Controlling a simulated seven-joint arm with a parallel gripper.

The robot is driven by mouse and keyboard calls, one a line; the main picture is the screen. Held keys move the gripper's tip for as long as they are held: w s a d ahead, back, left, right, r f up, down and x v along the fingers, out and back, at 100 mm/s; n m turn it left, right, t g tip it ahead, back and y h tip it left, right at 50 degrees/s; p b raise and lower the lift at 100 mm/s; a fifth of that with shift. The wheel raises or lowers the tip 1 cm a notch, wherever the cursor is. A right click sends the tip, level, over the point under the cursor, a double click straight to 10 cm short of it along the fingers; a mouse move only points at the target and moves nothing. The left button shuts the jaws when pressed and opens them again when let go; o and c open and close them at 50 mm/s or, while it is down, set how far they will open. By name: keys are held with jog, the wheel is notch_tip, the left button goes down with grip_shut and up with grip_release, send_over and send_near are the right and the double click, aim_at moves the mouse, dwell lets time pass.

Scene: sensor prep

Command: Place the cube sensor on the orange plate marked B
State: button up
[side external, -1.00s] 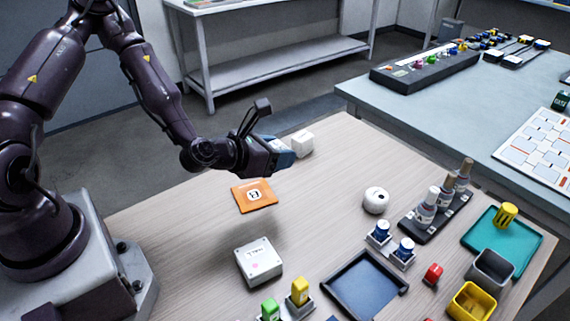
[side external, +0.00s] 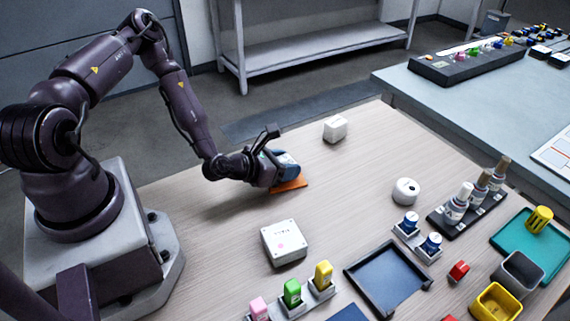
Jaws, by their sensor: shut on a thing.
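The orange plate (side external: 291,184) lies on the wooden table, partly covered by my gripper (side external: 287,173). Its marking is hidden from this side. My gripper is low over the plate, its blue-grey end at or just above the surface. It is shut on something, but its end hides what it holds. A white, box-shaped block (side external: 335,129) stands on the table behind and right of my gripper, apart from it. A flatter white square box (side external: 284,242) lies nearer the camera. I cannot tell which thing is the cube sensor.
A round white device (side external: 405,191) stands right of centre. Blue-capped bottles (side external: 421,232), a dark tray (side external: 388,279), a teal tray (side external: 510,246), grey and yellow bins (side external: 497,303) and coloured blocks (side external: 292,293) crowd the right and front. The table's middle is clear.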

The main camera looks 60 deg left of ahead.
jog(key=shift+f, duration=0.2)
jog(key=o, duration=0.9)
